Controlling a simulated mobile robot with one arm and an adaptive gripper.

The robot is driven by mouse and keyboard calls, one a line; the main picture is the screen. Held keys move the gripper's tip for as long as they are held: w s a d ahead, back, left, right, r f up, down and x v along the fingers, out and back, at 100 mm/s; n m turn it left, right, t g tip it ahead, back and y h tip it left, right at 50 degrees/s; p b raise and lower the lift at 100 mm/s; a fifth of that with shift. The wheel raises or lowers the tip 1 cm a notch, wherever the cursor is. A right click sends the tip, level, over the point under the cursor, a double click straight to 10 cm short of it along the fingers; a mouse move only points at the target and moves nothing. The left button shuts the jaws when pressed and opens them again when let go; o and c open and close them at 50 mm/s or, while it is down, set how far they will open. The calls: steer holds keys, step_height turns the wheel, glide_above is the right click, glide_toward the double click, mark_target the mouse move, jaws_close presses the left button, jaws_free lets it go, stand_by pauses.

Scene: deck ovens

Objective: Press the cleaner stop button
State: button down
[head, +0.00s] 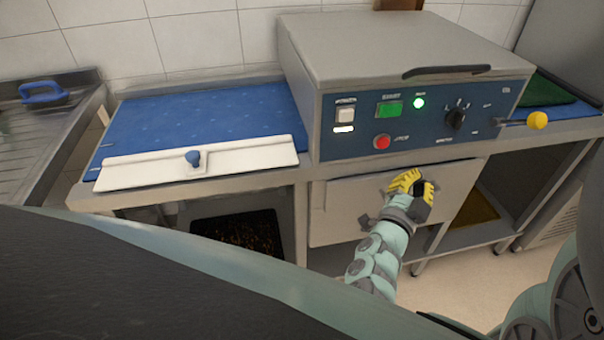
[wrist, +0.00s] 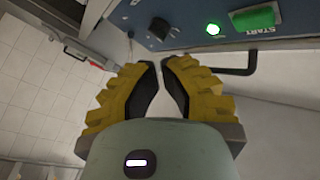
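The cleaner is a grey box (head: 390,45) with a hinged lid and a blue front panel (head: 345,145). The red button (head: 382,141), apparently the stop button, sits low on the panel, left of its middle. Above it is a green start button (head: 389,108), which also shows upside down in the wrist view (wrist: 253,18). A green lamp (head: 418,102) beside it is lit. My gripper (head: 416,182) is below and right of the red button, apart from the panel. Its yellow fingers (wrist: 161,66) are together at the tips and empty. The red button is not visible in the wrist view.
A black knob (head: 456,118) and a white switch (head: 344,115) are on the panel. A yellow-ball lever (head: 537,120) sticks out at right, and a black handle (head: 447,70) crosses the lid front. A blue mat (head: 205,115) lies left.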

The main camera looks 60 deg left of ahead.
mark_target(383, 143)
steer(key=shift+s+a+f, duration=0.1)
steer(key=shift+a+f, duration=0.15)
steer(key=shift+f, duration=0.05)
steer(key=w+a+b, duration=0.1)
steer(key=w+a, duration=0.2)
steer(key=a, duration=0.5)
steer(key=shift+w, duration=0.25)
stand_by(1.6)
steer(key=shift+w+a+b, duration=0.15)
steer(key=shift+a+b, duration=0.2)
